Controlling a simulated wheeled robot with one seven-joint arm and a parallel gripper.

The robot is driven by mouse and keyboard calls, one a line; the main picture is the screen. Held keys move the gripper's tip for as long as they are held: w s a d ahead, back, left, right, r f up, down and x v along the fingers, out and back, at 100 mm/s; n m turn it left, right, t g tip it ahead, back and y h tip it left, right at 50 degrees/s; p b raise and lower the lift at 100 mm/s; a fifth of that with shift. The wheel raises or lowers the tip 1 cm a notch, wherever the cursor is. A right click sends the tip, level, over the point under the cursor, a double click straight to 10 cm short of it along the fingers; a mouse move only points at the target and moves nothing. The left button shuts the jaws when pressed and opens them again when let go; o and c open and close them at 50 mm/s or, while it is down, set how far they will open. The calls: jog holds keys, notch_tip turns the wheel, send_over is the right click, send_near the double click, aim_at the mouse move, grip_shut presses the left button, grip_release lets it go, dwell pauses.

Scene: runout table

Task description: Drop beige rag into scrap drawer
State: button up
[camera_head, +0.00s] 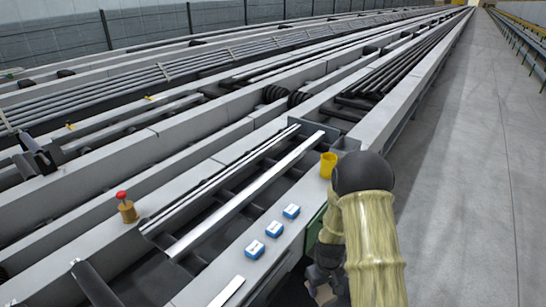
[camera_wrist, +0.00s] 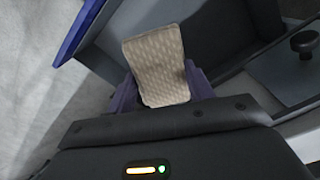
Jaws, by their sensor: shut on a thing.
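The beige rag (camera_wrist: 156,68), a patterned textured cloth, stands up between the purple-blue fingers of my gripper (camera_wrist: 162,92) in the wrist view. The fingers are shut on its lower part. Behind the rag is an open dark grey box-like space (camera_wrist: 222,32), which looks like the scrap drawer; its full outline is cut off. I cannot tell how far the rag is above its floor. In the head view my gripper (camera_head: 324,284) is low beside the table's near side, partly hidden by my arm, and the rag is not clearly visible there.
A blue edge (camera_wrist: 82,28) and a black knob (camera_wrist: 303,43) flank the dark space. On the runout table stand a yellow cup (camera_head: 328,165), several blue-and-white boxes (camera_head: 274,229) and a red-topped button post (camera_head: 126,208). The grey floor (camera_head: 470,180) at right is clear.

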aim_at(321, 296)
jog(key=shift+n, duration=0.9)
notch_tip(321, 296, down, 5)
jog(key=b, duration=0.5)
jog(key=shift+f, duration=0.15)
jog(key=shift+f+n+b, duration=0.25)
jog(key=shift+n+b, duration=0.15)
notch_tip(321, 296, down, 6)
jog(key=b, duration=0.5)
jog(key=o, duration=1.1)
